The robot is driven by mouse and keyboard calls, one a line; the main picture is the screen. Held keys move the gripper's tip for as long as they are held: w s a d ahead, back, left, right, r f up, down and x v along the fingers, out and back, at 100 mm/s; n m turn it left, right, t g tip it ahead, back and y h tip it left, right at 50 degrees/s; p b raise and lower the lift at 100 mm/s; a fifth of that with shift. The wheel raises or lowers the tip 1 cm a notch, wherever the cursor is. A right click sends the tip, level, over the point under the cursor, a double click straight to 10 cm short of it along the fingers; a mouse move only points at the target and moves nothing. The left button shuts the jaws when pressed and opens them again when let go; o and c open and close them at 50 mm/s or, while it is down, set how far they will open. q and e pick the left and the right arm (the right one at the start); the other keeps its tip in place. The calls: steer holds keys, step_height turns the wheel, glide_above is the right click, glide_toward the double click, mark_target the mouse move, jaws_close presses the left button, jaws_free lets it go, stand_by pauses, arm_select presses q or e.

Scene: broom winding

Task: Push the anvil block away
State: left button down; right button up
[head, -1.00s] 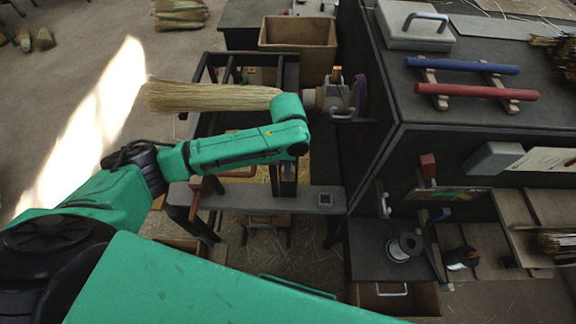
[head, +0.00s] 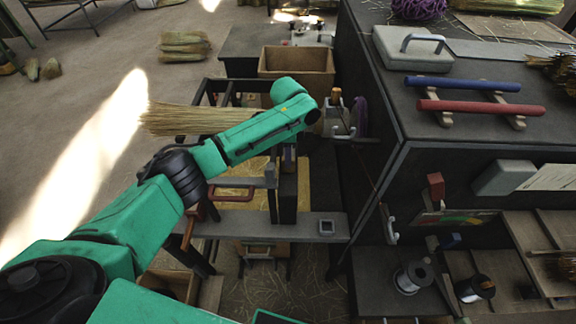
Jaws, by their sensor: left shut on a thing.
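My left arm's green forearm (head: 255,138) reaches in from the left over the dark bench frame. Its wrist end is by the grey winding device (head: 338,122) with the orange-brown knob. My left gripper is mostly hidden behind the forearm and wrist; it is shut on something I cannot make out. A straw broom head (head: 185,119) lies level, its right end hidden behind my arm. A small grey upright block (head: 270,176) stands below the forearm next to a dark post; I cannot tell if it is the anvil block. My right gripper is not in view.
A brown open box (head: 297,60) stands behind the frame. A dark workbench (head: 385,130) on the right carries a grey case (head: 412,50) and blue (head: 462,84) and red (head: 480,106) bars. A red handle (head: 233,190) and a grey crossbar (head: 260,222) lie below my forearm.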

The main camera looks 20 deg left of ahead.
arm_select(q)
steer(key=shift+w+r, duration=0.25)
steer(key=c, duration=0.7)
jaws_free()
steer(key=shift+w+f, duration=0.1)
steer(key=shift+f, duration=0.05)
step_height(320, 180, up, 15)
steer(key=shift+f+b, duration=0.2)
steer(key=shift+b, duration=0.9)
steer(key=shift+f, duration=0.1)
